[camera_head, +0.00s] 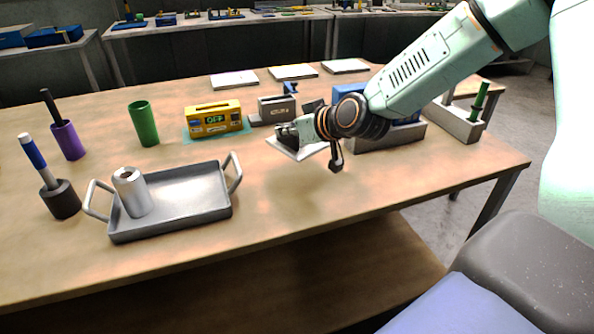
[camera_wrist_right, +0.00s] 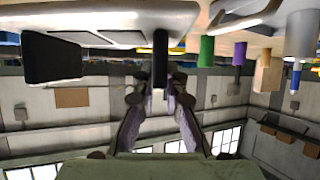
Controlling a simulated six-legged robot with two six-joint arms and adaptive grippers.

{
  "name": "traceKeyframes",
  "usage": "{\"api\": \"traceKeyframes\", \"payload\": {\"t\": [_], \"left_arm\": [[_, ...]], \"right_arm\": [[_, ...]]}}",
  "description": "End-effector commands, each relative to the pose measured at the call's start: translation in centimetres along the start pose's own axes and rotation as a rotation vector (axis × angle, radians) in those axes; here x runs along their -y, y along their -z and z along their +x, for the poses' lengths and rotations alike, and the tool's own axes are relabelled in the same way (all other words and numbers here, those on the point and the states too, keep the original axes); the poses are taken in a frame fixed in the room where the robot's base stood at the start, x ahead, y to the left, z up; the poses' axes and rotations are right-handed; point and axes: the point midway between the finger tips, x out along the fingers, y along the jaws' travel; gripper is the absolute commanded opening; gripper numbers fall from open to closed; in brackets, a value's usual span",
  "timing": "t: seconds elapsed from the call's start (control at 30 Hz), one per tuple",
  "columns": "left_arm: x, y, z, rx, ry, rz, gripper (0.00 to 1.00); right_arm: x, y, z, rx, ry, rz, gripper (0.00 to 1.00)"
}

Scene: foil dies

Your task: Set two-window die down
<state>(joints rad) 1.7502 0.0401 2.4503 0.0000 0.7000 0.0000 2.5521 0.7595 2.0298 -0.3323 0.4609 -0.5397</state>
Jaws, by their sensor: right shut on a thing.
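My right gripper (camera_head: 298,133) reaches in from the right over the middle of the table. In the right wrist view its two fingers (camera_wrist_right: 160,88) close on a dark upright bar (camera_wrist_right: 160,58). The bar seems to belong to the held die, a pale piece (camera_wrist_right: 150,15) with dark areas at the top of that view. Its two windows cannot be made out clearly. In the head view a pale flat piece (camera_head: 300,151) shows just below the gripper; whether it touches the table cannot be told. My left gripper is not in view.
A grey tray (camera_head: 200,213) with a metal cylinder (camera_head: 131,192) stands front left. Behind are a yellow box (camera_head: 211,119), a grey block (camera_head: 277,108) and a green cup (camera_head: 143,124). A grey holder (camera_head: 392,137) lies beside my right arm. The front middle of the table is clear.

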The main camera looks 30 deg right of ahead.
Motion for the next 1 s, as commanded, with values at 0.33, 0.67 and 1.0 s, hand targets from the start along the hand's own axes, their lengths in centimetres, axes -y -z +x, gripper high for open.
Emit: {"api": "traceKeyframes", "payload": {"t": [0.33, 0.67, 1.0], "left_arm": [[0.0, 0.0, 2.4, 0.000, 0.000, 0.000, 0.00], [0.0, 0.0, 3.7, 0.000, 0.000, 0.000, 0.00], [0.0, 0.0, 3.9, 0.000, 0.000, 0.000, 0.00]], "right_arm": [[-0.1, -5.0, 2.6, -0.001, -0.001, -0.006, 0.00], [0.0, -7.8, 4.3, 0.000, 0.003, -0.008, 0.00], [0.0, -8.3, 4.6, -0.003, 0.004, -0.007, 0.00]]}}
